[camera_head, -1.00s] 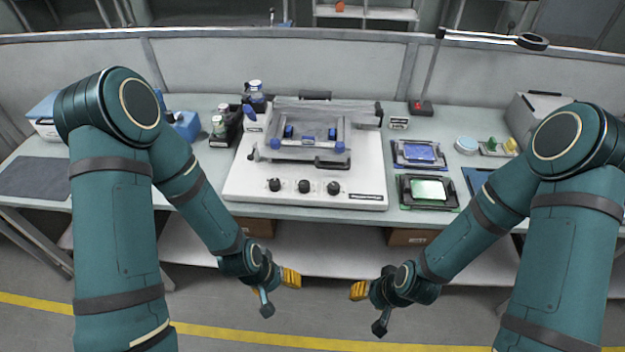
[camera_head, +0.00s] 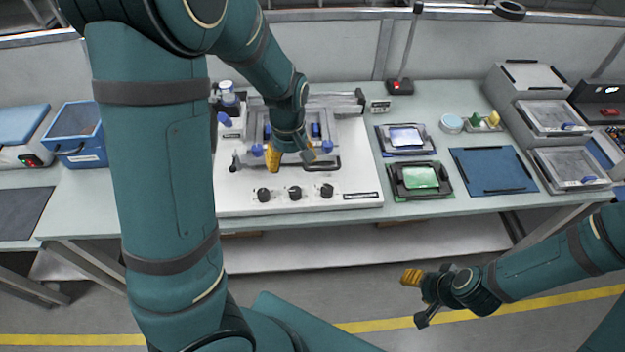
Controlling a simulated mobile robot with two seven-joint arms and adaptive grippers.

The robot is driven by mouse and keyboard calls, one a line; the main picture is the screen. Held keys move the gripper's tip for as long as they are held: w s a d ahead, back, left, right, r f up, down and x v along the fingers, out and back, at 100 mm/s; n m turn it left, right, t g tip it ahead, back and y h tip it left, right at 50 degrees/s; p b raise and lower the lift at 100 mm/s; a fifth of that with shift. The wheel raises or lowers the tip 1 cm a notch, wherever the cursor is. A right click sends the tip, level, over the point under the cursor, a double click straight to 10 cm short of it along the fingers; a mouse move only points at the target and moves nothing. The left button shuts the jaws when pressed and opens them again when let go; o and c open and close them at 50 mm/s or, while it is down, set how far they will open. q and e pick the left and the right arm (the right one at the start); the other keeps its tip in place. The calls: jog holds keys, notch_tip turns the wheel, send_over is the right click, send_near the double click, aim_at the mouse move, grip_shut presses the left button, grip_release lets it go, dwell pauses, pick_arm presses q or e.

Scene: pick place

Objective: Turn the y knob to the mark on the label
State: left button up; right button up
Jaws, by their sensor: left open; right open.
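Three black knobs stand in a row on the front of a white machine: a left knob (camera_head: 263,194), a middle knob (camera_head: 295,192) and a right knob (camera_head: 327,190). Their labels and marks are too small to read, so I cannot tell which is the y knob. My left gripper (camera_head: 290,157) is open above the machine, just behind the knobs and apart from them. It hides part of the machine's frame. My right gripper (camera_head: 417,298) is open and empty, low in front of the table.
The white machine (camera_head: 235,203) has a raised frame with a black handle (camera_head: 322,165) behind the knobs. A green-screen device (camera_head: 420,177) and a blue-screen device (camera_head: 405,137) lie to its right. A blue mat (camera_head: 492,170) lies farther right. A blue box (camera_head: 80,135) stands at the left.

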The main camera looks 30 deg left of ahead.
aim_at(295, 190)
pick_arm(q)
jog(key=f+b, duration=0.3)
jog(key=f, duration=1)
jog(key=shift+w+b, duration=0.2)
jog(key=shift+b, duration=0.1)
jog(key=shift+c, duration=0.2)
grip_shut()
